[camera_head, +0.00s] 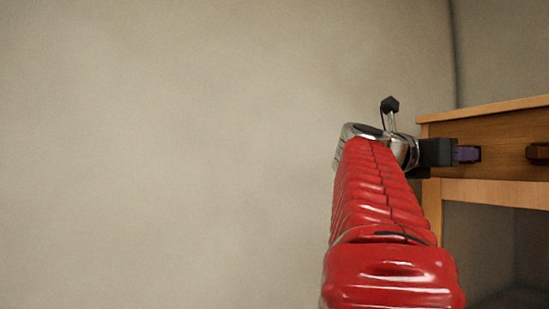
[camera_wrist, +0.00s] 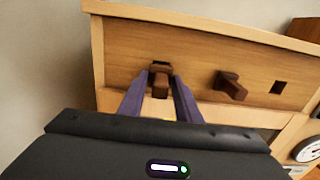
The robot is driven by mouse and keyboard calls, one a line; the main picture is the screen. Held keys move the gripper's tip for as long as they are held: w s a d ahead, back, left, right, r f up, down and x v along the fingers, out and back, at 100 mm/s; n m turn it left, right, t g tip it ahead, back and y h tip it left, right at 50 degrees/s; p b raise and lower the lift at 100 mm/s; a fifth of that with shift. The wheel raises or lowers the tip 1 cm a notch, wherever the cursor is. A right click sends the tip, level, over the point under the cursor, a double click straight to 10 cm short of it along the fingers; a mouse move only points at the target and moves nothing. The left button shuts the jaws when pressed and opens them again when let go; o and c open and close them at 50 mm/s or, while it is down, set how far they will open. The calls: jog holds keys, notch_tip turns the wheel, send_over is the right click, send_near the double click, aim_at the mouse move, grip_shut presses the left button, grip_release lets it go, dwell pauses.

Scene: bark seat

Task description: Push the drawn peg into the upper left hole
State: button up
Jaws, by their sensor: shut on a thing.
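My gripper (camera_wrist: 160,84) is shut on a dark brown peg (camera_wrist: 160,72), with one purple finger on each side of it. The peg's end shows between the fingertips in the wrist view, at the left part of the wooden board (camera_wrist: 200,58). A dark patch shows just around the peg's far end; how deep the peg sits there is hidden. In the head view my gripper (camera_head: 467,154) points right along the board (camera_head: 480,128), and the held peg cannot be made out.
A second brown peg (camera_wrist: 230,86) sticks out of the board to the right, and it also shows in the head view (camera_head: 538,153). Further right is an empty square hole (camera_wrist: 278,87). A white round dial (camera_wrist: 308,150) is at the lower right. Left of the board is plain wall.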

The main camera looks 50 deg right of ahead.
jog(key=shift+x, duration=1.4)
dwell(0.4)
jog(key=o, duration=1.2)
jog(key=shift+o, duration=0.2)
jog(key=v, duration=1.3)
jog(key=shift+w+a, duration=0.2)
jog(key=shift+a, duration=0.15)
jog(key=shift+w+f, duration=0.1)
jog(key=shift+f, duration=0.05)
